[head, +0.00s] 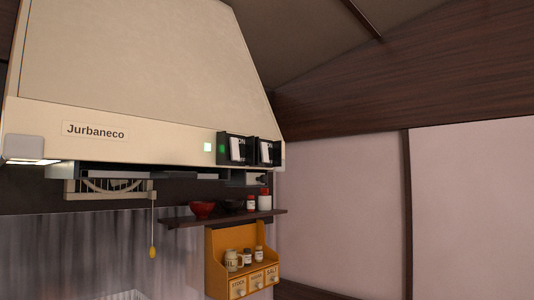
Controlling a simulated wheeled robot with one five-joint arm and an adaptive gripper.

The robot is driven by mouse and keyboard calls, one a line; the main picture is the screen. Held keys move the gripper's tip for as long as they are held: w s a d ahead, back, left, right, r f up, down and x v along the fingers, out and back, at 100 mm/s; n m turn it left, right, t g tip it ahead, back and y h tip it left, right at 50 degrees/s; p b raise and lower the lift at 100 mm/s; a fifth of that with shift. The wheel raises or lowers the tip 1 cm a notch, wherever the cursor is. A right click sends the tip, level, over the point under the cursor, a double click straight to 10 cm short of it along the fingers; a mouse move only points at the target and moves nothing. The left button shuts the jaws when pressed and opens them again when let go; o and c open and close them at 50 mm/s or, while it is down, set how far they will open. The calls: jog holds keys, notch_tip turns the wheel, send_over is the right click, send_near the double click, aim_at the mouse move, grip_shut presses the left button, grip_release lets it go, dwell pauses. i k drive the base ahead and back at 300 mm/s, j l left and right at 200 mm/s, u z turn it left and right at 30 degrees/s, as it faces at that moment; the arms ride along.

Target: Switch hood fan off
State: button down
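The cream range hood (140,60) fills the upper left of the head view, with the label "Jurbaneco" on its front band. Two white rocker switches in black housings sit at the band's right end: a left switch (237,149) and a right switch (267,152). The letters "ON" show near the top of each. I cannot tell which switch belongs to the fan. My gripper is not in view.
A pull cord with a yellow knob (152,251) hangs below the hood, in front of a wall vent. A dark shelf (180,222) holds bowls and small jars. An orange spice rack (217,270) hangs beneath it. The space right of the hood looks clear.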

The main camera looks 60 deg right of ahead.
aim_at(234, 142)
jog(key=z, duration=1.8)
